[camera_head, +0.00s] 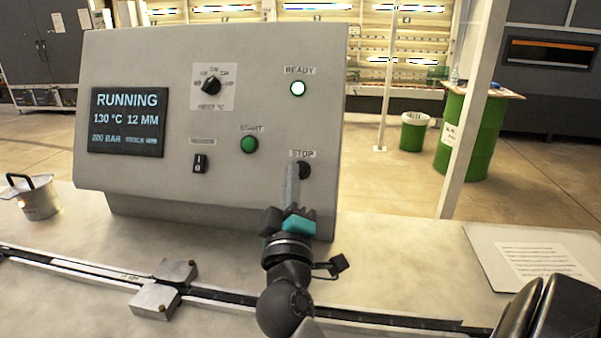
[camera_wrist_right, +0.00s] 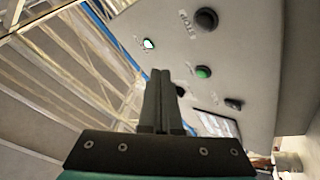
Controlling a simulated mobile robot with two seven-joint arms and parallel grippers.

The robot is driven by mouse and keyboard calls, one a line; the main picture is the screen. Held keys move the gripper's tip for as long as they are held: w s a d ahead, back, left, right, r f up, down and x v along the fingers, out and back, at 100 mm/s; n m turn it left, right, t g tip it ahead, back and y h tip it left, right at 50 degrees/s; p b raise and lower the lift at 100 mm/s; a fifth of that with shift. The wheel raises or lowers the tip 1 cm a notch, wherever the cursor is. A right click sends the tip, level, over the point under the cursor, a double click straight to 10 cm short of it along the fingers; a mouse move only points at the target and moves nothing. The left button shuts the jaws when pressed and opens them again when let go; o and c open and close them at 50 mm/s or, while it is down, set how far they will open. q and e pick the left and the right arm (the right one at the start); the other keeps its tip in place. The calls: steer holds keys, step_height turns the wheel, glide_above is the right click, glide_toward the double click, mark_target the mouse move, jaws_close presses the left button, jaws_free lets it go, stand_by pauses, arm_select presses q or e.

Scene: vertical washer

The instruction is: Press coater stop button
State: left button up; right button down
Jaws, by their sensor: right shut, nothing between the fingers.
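The grey control panel (camera_head: 230,130) stands on the bench and its screen (camera_head: 127,122) reads RUNNING. The dark round stop button (camera_head: 304,170) sits at its lower right under a STOP label, partly covered by my fingers. In the right wrist view the stop button (camera_wrist_right: 206,19) is fully visible near the top. My right gripper (camera_head: 292,169) is shut and empty, fingers pointing up in front of the panel just left of the button. Its fingers also show in the right wrist view (camera_wrist_right: 160,75). I cannot tell whether they touch the panel. My left gripper is not in view.
The green start button (camera_head: 249,144), the white lit READY light (camera_head: 298,88), a black rotary knob (camera_head: 211,85) and a small switch (camera_head: 199,163) are on the panel. A metal pot (camera_head: 40,202) stands at left. A paper sheet (camera_head: 545,264) lies at right.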

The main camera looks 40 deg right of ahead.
mark_target(300, 176)
steer(key=shift+w+d, duration=0.1)
steer(key=shift+w+d+f+b, duration=0.4)
steer(key=shift+w+d+f, duration=0.35)
steer(key=shift+d, duration=0.25)
steer(key=shift+w+d+f+b, duration=0.45)
steer(key=shift+w+d+f, duration=0.15)
steer(key=shift+w+d, duration=0.35)
steer(key=shift+w+d+f+b, duration=0.4)
steer(key=shift+w+d+f, duration=0.3)
steer(key=shift+d, duration=0.35)
steer(key=shift+r, duration=0.1)
steer(key=shift+w+d+f+b, duration=0.2)
steer(key=shift+w+d+b, duration=0.05)
steer(key=shift+d+b, duration=0.05)
